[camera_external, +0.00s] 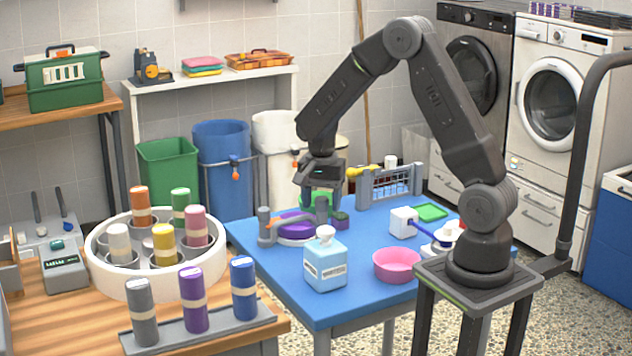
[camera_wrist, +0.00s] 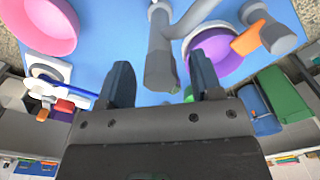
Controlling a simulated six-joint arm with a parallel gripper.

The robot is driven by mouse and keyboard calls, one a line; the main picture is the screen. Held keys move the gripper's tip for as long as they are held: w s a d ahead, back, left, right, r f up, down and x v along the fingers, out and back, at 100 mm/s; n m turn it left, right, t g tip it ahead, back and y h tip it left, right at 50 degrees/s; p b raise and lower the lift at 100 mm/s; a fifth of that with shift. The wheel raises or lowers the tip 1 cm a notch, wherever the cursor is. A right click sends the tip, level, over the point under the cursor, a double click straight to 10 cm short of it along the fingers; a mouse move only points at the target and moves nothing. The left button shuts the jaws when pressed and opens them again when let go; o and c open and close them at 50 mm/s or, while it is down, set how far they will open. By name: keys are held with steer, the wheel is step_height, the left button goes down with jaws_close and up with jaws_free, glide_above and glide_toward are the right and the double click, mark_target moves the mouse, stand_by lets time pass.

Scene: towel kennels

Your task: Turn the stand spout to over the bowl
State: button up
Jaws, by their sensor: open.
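The grey stand (camera_external: 265,224) rises from the blue table, with an orange piece (camera_wrist: 248,38) beside its grey cylinder. A grey upright part (camera_wrist: 160,62), joined to a grey pipe, lies between my fingers in the wrist view; I cannot tell whether they touch it. Which part is the spout is unclear. A purple bowl (camera_wrist: 215,58) sits close by, also visible in the external view (camera_external: 296,229). A pink bowl (camera_external: 397,264) stands apart, nearer my base. My gripper (camera_external: 319,188) is open and points down above the stand; it also shows in the wrist view (camera_wrist: 158,68).
A light blue dispenser bottle (camera_external: 325,263) stands at the table's front. A wooden table (camera_external: 225,335) with canisters is at left.

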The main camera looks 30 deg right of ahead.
jaws_close()
stand_by(0.6)
